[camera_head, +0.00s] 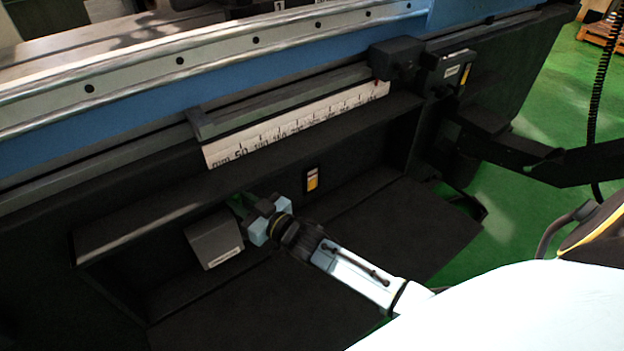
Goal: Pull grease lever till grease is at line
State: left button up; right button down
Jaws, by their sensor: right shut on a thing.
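My right gripper (254,212) reaches in from the lower right, into the recess under the machine's ledge. It is shut on the grease lever, which is mostly hidden by the fingers. A dark grey box (214,239) with a small pale label is just left of the gripper. A small dark panel with a yellow and white mark (312,180) is on the recess wall, right of the gripper. I cannot make out a grease level or its line. My left gripper is not in view.
The ledge with a white millimetre scale (295,125) runs above the gripper. Dark boxes (397,58) are at the scale's right end. A dark arm-like bracket (560,165) juts out at right. Green floor (545,110) is open beyond the machine.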

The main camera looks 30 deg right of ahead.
jog(key=s+b, duration=0.1)
jog(key=s+t+b, duration=0.1)
jog(key=shift+s+f+n+y+b, duration=0.1)
jog(key=shift+f+n+y+b, duration=0.2)
jog(key=shift+b, duration=0.05)
dwell(0.4)
jog(key=shift+s+d+f+n+t+y+b, duration=0.1)
jog(key=shift+s+f+n+t+y+b, duration=0.1)
jog(key=shift+s+t+b, duration=0.45)
jog(key=shift+s+f+n+t+y+b, duration=0.1)
jog(key=shift+s+f+t+y+b, duration=0.2)
jog(key=shift+b, duration=0.6)
jog(key=shift+r, duration=0.15)
